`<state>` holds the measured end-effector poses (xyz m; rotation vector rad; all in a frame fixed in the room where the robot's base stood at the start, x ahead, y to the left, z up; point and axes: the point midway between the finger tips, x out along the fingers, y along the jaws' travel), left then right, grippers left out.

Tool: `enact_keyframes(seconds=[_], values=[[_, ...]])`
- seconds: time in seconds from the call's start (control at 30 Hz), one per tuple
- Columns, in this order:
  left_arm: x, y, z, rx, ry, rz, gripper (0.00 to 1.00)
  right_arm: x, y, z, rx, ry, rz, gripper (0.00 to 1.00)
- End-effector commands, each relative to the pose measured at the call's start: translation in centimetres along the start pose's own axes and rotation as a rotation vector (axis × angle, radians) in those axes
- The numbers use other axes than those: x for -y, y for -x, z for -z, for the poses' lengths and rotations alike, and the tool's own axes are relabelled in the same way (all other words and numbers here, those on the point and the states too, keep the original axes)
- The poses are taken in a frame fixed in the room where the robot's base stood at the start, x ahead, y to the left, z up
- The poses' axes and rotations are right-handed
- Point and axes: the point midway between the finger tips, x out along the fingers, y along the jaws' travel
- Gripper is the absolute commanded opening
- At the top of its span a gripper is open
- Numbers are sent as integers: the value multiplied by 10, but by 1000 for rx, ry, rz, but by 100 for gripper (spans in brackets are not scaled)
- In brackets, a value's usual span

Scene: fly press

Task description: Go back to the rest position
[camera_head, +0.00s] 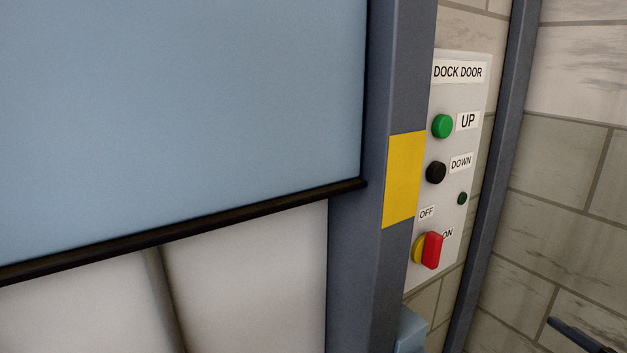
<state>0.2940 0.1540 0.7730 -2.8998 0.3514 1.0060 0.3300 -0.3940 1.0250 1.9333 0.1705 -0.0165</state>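A white dock door control panel (476,86) is fixed to the wall at the right. It bears a green UP button (442,126), a black DOWN button (436,172), a small dark green lamp or button (462,198) and a red switch handle (432,250) on a yellow base. The handle stands roughly upright by the OFF and ON labels; I cannot tell which it is set to. My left gripper is not in view. A dark slender piece (575,333) at the bottom right corner may be part of my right gripper; its fingers cannot be made out.
A blue door (180,110) with a black bottom edge (180,233) fills the upper left. Pale panels (250,280) show below it. A grey post (400,70) with a yellow patch (404,180) stands beside the controls. A block wall (560,150) is at right.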

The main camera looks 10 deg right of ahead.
Motion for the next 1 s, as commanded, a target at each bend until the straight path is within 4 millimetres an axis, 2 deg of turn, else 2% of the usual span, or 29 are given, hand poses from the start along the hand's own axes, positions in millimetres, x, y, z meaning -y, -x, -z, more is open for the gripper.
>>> enact_keyframes(seconds=[0.03,0.07,0.1,0.17,0.2,0.3,0.4,0.5,0.63,1.0], values=[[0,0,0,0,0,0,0,35,2,-14,88,-151,16,78],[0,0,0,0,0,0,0,58,2,-19,136,-240,33,78],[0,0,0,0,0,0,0,89,3,-21,194,-355,59,78],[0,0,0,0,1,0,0,135,1,-14,263,-515,104,78],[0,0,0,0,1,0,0,165,0,-5,301,-614,138,78],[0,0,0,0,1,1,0,229,-5,30,367,-827,231,78],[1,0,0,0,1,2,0,274,-10,71,402,-980,319,78],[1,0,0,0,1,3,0,302,-13,104,418,-1076,388,78],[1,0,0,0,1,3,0,319,-15,129,426,-1134,437,78],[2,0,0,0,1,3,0,321,-15,132,428,-1142,445,78]])
